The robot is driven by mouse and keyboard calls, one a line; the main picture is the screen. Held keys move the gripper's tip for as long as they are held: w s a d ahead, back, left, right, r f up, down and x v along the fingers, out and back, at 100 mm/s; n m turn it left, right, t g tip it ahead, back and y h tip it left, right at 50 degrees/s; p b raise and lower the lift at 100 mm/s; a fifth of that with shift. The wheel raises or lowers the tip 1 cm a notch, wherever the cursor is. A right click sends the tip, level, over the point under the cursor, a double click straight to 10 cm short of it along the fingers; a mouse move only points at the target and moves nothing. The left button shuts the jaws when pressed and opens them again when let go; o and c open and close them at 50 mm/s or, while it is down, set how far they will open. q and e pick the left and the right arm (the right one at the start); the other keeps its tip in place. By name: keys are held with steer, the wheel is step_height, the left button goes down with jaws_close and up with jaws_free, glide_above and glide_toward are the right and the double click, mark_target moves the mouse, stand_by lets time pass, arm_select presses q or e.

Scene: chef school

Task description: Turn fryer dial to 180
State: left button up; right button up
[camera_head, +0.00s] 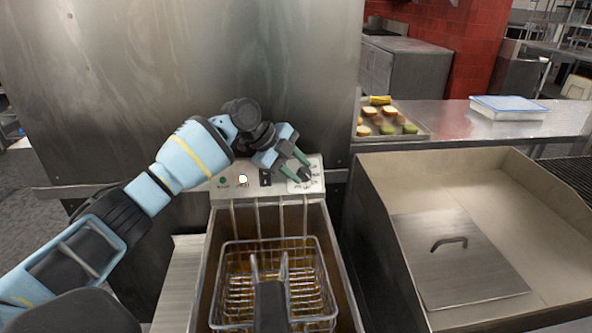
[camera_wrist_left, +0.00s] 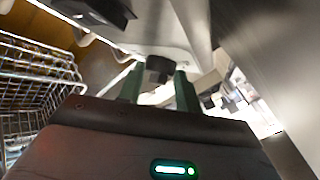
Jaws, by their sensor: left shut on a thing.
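The fryer's control panel (camera_head: 222,191) is the light metal plate behind the fry basket. The black fryer dial (camera_head: 305,173) is on its right part, with printed marks around it that are too small to read. My left gripper (camera_head: 303,168) reaches in from the left and is shut on the dial. In the left wrist view the dial (camera_wrist_left: 158,66) sits between the two green fingertips. The dial's setting cannot be read. My right gripper is not in view.
A wire fry basket (camera_head: 323,262) with a dark handle sits in the fryer below the panel. A deep steel basin (camera_head: 375,190) with a lid (camera_head: 460,275) stands to the right. A tray of food (camera_head: 425,133) and a lidded container (camera_head: 508,108) are on the back counter.

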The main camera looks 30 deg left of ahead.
arm_select(q)
steer(key=shift+w+d+r+m+g+y, duration=0.1)
steer(key=shift+m+g+y, duration=0.05)
steer(key=shift+m+g, duration=0.25)
steer(key=shift+w+r+m+g+y, duration=0.1)
steer(key=shift+m+g+y, duration=0.05)
steer(key=shift+m+g, duration=0.2)
steer(key=shift+w+d+m+g+y+b, duration=0.1)
steer(key=shift+w+m+g+y+b, duration=0.1)
steer(key=shift+m+g+y+b, duration=0.55)
steer(key=shift+m+g, duration=0.5)
steer(key=shift+g, duration=0.1)
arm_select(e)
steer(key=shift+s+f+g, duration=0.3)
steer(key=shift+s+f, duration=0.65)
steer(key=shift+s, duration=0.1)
arm_select(q)
steer(key=shift+w, duration=0.1)
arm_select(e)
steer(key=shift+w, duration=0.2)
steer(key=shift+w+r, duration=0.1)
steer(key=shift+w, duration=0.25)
arm_select(q)
steer(key=o, duration=1)
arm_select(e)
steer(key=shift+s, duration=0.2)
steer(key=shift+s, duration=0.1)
